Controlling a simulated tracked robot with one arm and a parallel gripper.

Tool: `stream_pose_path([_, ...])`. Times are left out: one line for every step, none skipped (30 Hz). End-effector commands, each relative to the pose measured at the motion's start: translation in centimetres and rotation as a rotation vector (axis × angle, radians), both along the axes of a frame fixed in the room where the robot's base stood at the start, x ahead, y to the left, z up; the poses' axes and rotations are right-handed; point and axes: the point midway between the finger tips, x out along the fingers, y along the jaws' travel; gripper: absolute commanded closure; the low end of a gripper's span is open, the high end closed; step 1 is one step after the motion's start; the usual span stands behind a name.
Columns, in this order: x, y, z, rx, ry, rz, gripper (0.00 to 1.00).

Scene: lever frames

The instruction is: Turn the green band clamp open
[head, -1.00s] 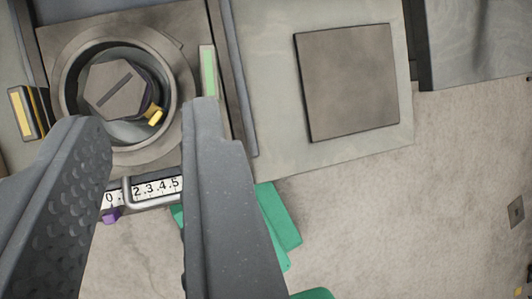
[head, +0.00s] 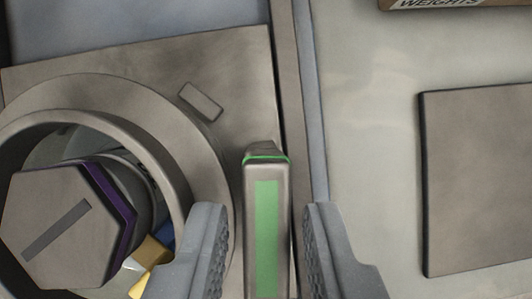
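The green band clamp's handle (head: 266,235) is a grey bar with a green stripe on top and a thin green line near its far end. It stands just right of a round grey collar. My gripper (head: 265,212) is open, with one finger on each side of the bar. A narrow gap shows between each finger and the bar. The bar's near end runs out of the bottom of the picture.
Left of the bar, the collar (head: 165,105) surrounds a hexagonal grey head (head: 62,228) with a slot and a purple edge. A yellow piece (head: 152,252) sits by the left finger. A raised rail (head: 293,110) runs close on the right. A flat square plate (head: 480,185) lies farther right.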

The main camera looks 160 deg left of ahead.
Motion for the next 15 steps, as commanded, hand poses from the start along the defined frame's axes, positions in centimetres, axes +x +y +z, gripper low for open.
stream_pose_path([0.2,-0.1,-0.7,0.001,0.004,0.000,0.76])
stream_pose_path([0.2,-0.1,-1.0,0.001,0.005,0.000,0.76])
stream_pose_path([0.3,-0.2,-1.3,0.001,0.005,0.000,0.76])
stream_pose_path([0.4,-0.2,-1.4,0.001,0.004,0.000,0.76])
stream_pose_path([0.5,-0.2,-1.6,0.001,0.004,0.000,0.76])
stream_pose_path([0.5,-0.3,-1.7,0.001,0.004,0.000,0.76])
stream_pose_path([0.6,-0.3,-1.8,0.000,0.003,0.000,0.76])
stream_pose_path([0.6,-0.3,-1.9,0.000,0.003,0.000,0.76])
stream_pose_path([0.6,-0.3,-1.9,0.000,0.002,0.000,0.76])
stream_pose_path([0.7,-0.3,-1.9,0.000,0.002,0.000,0.76])
stream_pose_path([0.7,-0.3,-1.9,0.000,0.002,0.000,0.76])
stream_pose_path([0.7,-0.3,-1.9,0.000,0.001,0.000,0.76])
stream_pose_path([0.7,-0.3,-1.9,0.000,0.001,0.000,0.76])
stream_pose_path([0.7,-0.3,-1.9,0.000,0.002,0.000,0.76])
stream_pose_path([0.7,-0.3,-1.9,0.000,0.001,0.000,0.76])
